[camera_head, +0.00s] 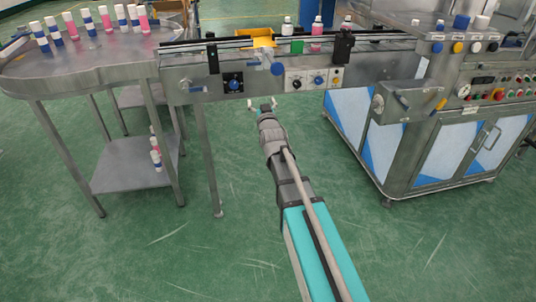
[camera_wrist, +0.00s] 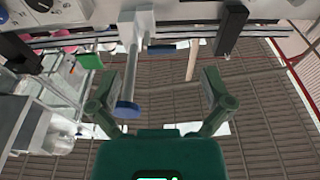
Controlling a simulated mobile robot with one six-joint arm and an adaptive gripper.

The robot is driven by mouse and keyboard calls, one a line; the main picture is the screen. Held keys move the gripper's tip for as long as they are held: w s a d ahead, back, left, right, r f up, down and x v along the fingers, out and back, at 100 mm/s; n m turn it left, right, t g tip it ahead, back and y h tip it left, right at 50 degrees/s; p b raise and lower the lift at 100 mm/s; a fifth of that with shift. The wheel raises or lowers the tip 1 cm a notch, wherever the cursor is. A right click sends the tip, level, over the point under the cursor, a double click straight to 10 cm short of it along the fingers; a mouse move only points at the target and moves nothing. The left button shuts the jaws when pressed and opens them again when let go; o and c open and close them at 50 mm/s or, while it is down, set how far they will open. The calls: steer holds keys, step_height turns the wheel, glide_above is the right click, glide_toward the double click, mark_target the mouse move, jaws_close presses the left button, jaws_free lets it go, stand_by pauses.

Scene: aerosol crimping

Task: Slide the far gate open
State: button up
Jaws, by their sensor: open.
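A metal slide block (camera_head: 262,54) with a blue round knob (camera_head: 277,68) sits on the front of the conveyor; I cannot tell for sure that it is the far gate. In the wrist view its metal stem (camera_wrist: 134,60) ends in the blue knob (camera_wrist: 127,109), close to the left finger. A small green plate (camera_head: 296,47) stands on the conveyor to its right. My gripper (camera_head: 262,104) is open and empty, below and in front of the conveyor. In the wrist view my gripper (camera_wrist: 160,86) shows both fingers spread wide. Contact with the knob is not clear.
A round metal table (camera_head: 85,68) with several bottles stands at the left. A machine cabinet (camera_head: 410,140) with a control panel stands at the right. Black clamps (camera_head: 212,58) and control boxes (camera_head: 232,83) line the conveyor front. The green floor is clear.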

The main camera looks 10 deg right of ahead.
steer(key=s+f+g, duration=1)
steer(key=s+f, duration=0.1)
steer(key=f, duration=0.4)
steer(key=shift+g+p, duration=0.3)
steer(key=shift+p, duration=0.15)
